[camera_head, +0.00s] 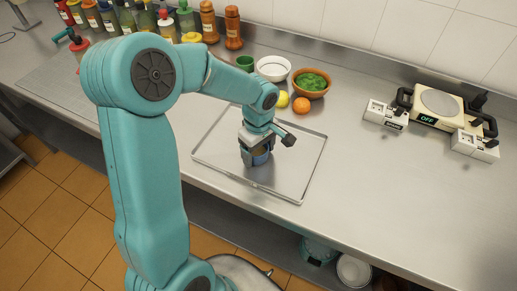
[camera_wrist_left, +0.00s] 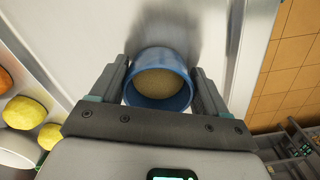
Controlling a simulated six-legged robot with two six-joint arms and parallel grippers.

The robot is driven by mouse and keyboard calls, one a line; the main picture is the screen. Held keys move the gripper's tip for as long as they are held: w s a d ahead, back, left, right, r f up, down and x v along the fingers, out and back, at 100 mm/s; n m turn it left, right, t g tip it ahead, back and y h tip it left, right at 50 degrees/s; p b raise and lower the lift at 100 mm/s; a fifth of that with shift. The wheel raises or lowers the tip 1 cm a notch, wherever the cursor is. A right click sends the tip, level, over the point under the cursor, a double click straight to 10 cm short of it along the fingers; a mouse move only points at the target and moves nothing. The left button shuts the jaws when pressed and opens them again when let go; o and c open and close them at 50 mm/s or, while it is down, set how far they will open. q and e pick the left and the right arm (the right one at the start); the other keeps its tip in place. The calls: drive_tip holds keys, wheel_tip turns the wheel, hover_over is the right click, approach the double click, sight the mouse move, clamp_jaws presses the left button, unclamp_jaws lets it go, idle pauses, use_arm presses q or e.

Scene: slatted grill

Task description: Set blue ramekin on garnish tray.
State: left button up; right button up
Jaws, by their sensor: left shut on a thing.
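The blue ramekin (camera_head: 262,158) is upright over the middle of the flat metal garnish tray (camera_head: 295,175) in the head view. In the left wrist view the ramekin (camera_wrist_left: 159,103) shows from above, with a tan grainy filling. My left gripper (camera_head: 257,150) points down and is shut on the ramekin, one finger on each side. The ramekin is at or just above the tray surface; I cannot tell if it touches. The tray also shows in the wrist view (camera_wrist_left: 100,40). My right gripper is not in view.
A lemon (camera_head: 282,99), an orange (camera_head: 301,106), a bowl of greens (camera_head: 311,83), a white bowl (camera_head: 273,68) and a green cup (camera_head: 244,63) stand behind the tray. Several bottles (camera_head: 208,20) line the wall. A device reading OFF (camera_head: 438,105) stands right. The counter between is clear.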

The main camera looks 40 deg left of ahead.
use_arm(q)
drive_tip(key=shift+w+f, duration=0.1)
drive_tip(key=shift+f, duration=0.05)
drive_tip(key=o, duration=1.2)
drive_tip(key=shift+a+r, duration=0.1)
drive_tip(key=shift+r, duration=0.35)
wheel_tip(320, 180, up, 12)
drive_tip(key=shift+f, duration=0.25)
